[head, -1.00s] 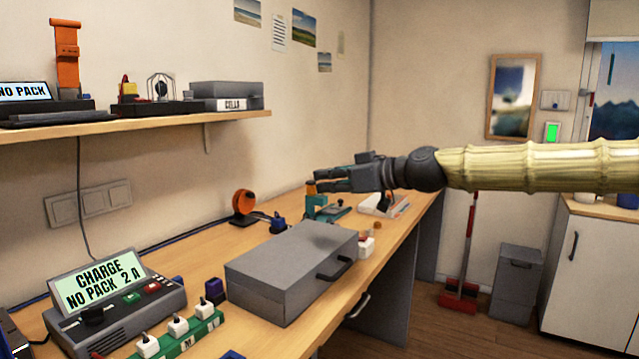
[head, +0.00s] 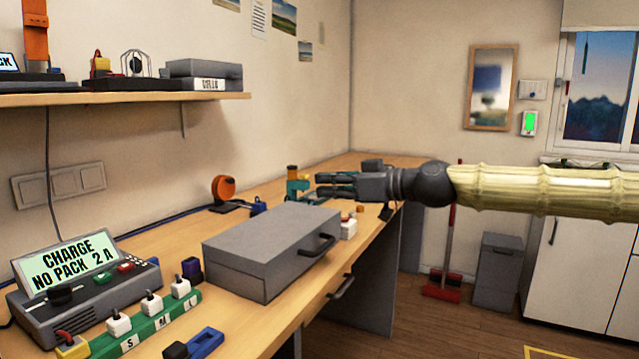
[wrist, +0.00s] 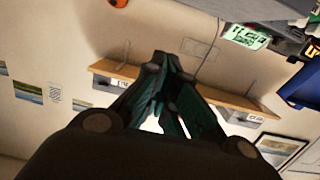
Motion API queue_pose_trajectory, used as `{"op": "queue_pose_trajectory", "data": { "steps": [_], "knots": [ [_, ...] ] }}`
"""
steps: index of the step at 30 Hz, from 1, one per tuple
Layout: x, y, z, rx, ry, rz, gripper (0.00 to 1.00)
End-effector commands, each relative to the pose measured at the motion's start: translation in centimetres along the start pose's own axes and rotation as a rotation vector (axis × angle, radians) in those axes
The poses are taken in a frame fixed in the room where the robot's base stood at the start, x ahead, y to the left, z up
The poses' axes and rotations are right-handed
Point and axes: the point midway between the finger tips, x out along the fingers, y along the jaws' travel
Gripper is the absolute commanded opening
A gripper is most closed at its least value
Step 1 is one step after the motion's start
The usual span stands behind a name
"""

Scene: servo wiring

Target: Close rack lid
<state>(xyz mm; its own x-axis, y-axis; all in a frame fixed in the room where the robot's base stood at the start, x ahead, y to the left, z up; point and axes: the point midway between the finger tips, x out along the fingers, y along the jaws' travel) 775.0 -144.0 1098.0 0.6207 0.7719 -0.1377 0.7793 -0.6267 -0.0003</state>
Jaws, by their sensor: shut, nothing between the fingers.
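A grey flat case (head: 265,240) with a dark front handle (head: 318,247) lies on the bench, its top down. A grey box labelled CELLS (head: 205,75) sits on the wall shelf and also looks closed. I cannot tell which of them, if either, is the rack with the lid. My gripper (head: 318,185) is shut and empty, held level above the far part of the bench, beyond the case and apart from it. It partly hides a teal stand (head: 295,185). In the wrist view my gripper's dark fingers (wrist: 165,115) come together with nothing seen between them.
A charger reading NO PACK (head: 85,290) and a green strip with white plugs (head: 150,318) stand at the near left. An orange round device (head: 225,192) and small white block (head: 347,228) stand near the case. Open floor lies right of the bench.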

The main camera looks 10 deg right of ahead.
Motion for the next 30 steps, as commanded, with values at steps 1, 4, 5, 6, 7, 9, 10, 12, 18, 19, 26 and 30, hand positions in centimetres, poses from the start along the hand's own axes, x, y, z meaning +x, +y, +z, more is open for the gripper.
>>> {"op": "queue_pose_trajectory", "data": {
  "steps": [1,4,5,6,7,9,10,12,18,19,26,30],
  "knots": [
    [-0.3,0.0,1.5,0.0,0.001,0.0,0.0],
    [-0.8,0.0,3.3,0.001,0.001,0.0,0.0],
    [-0.9,0.0,3.9,0.002,0.0,0.0,0.0],
    [-1.1,0.0,4.8,0.001,0.001,0.0,0.0],
    [-1.2,0.0,5.4,0.002,0.001,0.0,0.0],
    [-1.4,0.0,6.9,0.002,0.0,0.0,0.0],
    [-1.5,0.0,7.5,0.002,0.0,0.0,0.0],
    [-1.6,0.0,8.9,0.001,0.0,0.0,0.0],
    [-1.5,0.0,12.1,0.0,0.0,0.0,0.0],
    [-1.4,0.0,12.4,0.0,0.0,0.0,0.0],
    [-1.1,0.0,14.4,0.0,0.0,0.0,0.0],
    [-1.0,0.0,14.8,-0.001,0.0,0.0,0.0]
  ]
}}
